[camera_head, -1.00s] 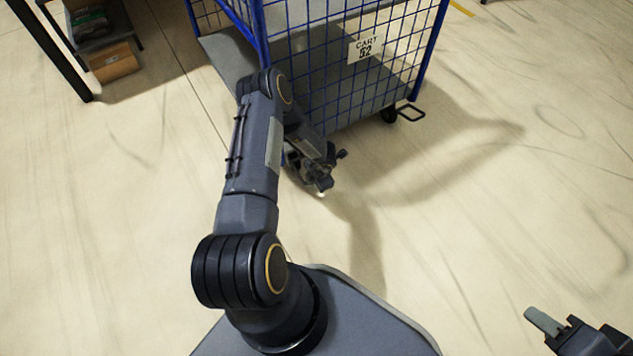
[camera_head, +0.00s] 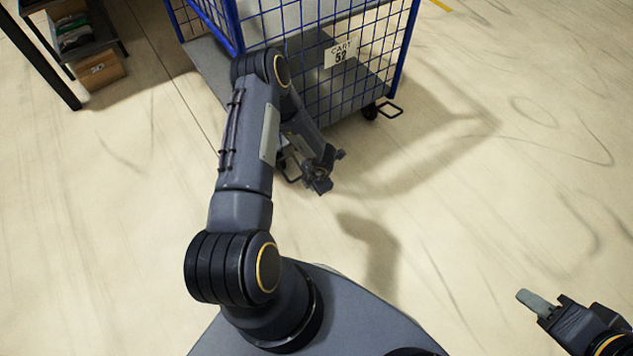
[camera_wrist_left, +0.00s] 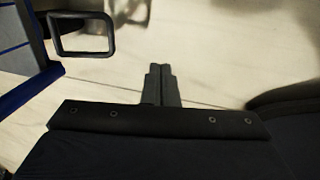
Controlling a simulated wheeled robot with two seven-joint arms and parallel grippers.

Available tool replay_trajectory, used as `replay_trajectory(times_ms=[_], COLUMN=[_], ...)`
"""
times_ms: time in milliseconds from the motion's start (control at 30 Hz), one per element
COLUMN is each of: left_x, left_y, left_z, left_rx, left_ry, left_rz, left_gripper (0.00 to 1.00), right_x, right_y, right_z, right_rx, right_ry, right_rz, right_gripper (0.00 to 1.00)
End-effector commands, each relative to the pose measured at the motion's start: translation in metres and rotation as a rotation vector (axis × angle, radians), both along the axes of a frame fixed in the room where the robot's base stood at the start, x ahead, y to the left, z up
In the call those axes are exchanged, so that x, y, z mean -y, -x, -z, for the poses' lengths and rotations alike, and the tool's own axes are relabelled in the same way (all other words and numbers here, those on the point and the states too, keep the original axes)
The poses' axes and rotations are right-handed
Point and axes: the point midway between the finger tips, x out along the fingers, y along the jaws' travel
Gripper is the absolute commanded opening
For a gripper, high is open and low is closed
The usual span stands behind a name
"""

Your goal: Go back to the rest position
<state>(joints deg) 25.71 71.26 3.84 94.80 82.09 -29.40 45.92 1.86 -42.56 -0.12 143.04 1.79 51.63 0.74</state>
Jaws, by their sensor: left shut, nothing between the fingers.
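My left arm reaches forward over the floor in the head view. Its gripper (camera_head: 320,184) hangs low, in front of the near lower side of a blue wire cart (camera_head: 330,85). In the left wrist view its two fingers (camera_wrist_left: 160,72) lie side by side, shut and empty, over bare floor. My right gripper (camera_head: 538,303) is at the lower right edge of the head view, over bare floor. One pale grey finger shows clearly, and its opening cannot be made out.
The cart bears a "CART 52" sign (camera_head: 340,52) and has a black caster (camera_head: 371,111). A dark frame loop (camera_wrist_left: 82,35) shows close to the left fingers in the wrist view. A shelf with a cardboard box (camera_head: 98,71) stands at upper left. Floor to the right is clear.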

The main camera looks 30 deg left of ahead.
Motion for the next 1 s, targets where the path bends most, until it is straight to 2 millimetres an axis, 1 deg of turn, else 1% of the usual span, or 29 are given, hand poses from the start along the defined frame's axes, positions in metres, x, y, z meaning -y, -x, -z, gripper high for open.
replay_trajectory(times_ms=[33,200,767,833,867,933,967,1000], left_x=[0.004,0.011,0.011,0.011,0.010,0.009,0.008,0.008], left_y=[0.002,0.005,0.005,0.002,-0.001,-0.014,-0.022,-0.035], left_z=[-0.007,-0.013,-0.013,-0.016,-0.020,-0.036,-0.047,-0.066], left_rx=[-0.001,0.000,0.000,0.008,0.016,0.057,0.082,0.124], left_ry=[0.000,0.000,0.000,0.001,0.001,0.007,0.011,0.016], left_rz=[0.003,0.002,0.000,0.009,0.018,0.066,0.097,0.153], left_gripper=[0.00,0.00,0.00,0.00,0.00,0.00,0.00,0.00], right_x=[0.000,0.000,0.000,0.000,0.000,0.000,0.000,0.000], right_y=[0.000,0.000,0.000,0.000,0.000,0.000,0.000,0.000], right_z=[-0.004,-0.006,-0.006,-0.006,-0.006,-0.006,-0.006,-0.006], right_rx=[0.000,0.000,0.000,0.000,0.000,0.000,0.000,0.000], right_ry=[0.000,0.000,0.000,0.000,0.000,0.000,0.000,0.000], right_rz=[0.000,0.000,0.000,0.000,0.000,0.000,0.000,0.000], right_gripper=[0.36,0.36,0.36,0.36,0.36,0.36,0.36,0.36])
